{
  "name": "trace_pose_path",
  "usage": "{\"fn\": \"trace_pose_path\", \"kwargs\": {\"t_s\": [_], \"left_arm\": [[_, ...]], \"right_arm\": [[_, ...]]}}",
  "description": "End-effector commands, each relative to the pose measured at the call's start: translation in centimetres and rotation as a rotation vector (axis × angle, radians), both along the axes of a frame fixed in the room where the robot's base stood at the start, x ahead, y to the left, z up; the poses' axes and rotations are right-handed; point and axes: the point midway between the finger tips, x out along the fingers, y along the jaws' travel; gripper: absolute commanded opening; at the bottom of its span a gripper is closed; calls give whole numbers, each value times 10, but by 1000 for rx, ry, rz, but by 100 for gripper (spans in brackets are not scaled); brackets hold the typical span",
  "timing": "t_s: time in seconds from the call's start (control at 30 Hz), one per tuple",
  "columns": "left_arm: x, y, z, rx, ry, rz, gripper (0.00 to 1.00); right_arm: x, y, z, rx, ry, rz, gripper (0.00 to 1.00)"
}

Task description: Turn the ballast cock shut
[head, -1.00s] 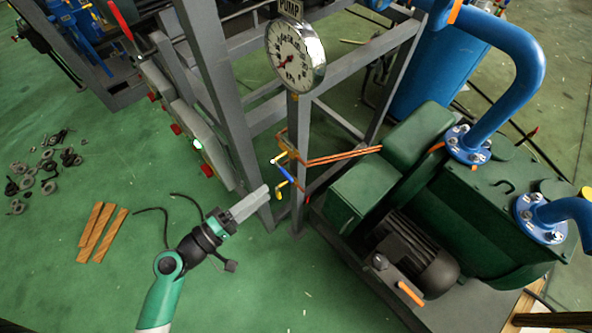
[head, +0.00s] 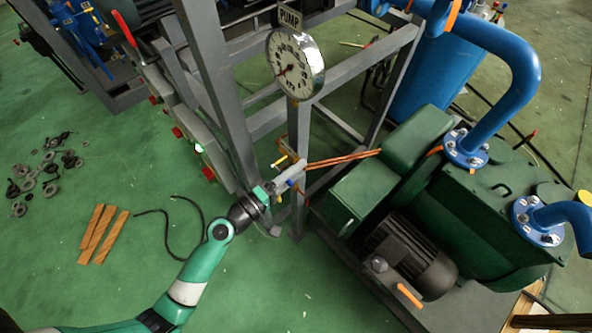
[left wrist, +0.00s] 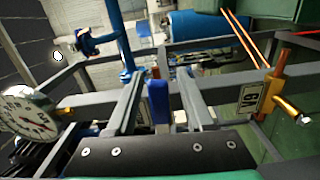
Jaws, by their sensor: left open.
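The ballast cock's blue handle (head: 290,183) shows small beside the grey frame post, below the brass fittings, partly covered by my left gripper (head: 291,174). In the left wrist view the blue handle (left wrist: 158,102) stands upright between the two grey fingers of my left gripper (left wrist: 160,88). The fingers are apart, with a visible gap on both sides of the handle. A brass valve (left wrist: 270,97) with a numbered tag sits to the right of the fingers. My right gripper is not in view.
A round gauge (head: 296,62) is on the post above. A green pump (head: 460,210) with blue pipes stands right, and copper-coloured lines (head: 345,158) run to it. Wooden strips (head: 103,234) and small dark parts lie on the floor at left.

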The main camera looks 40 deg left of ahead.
Motion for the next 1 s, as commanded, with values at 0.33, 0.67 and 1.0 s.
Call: {"fn": "trace_pose_path", "kwargs": {"t_s": [0.33,0.67,1.0], "left_arm": [[0,0,0,0,-1,0,8],[-1,0,0,0,-1,0,0],[-1,0,0,0,-1,0,0]], "right_arm": [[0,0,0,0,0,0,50],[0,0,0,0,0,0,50],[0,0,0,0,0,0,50]]}}
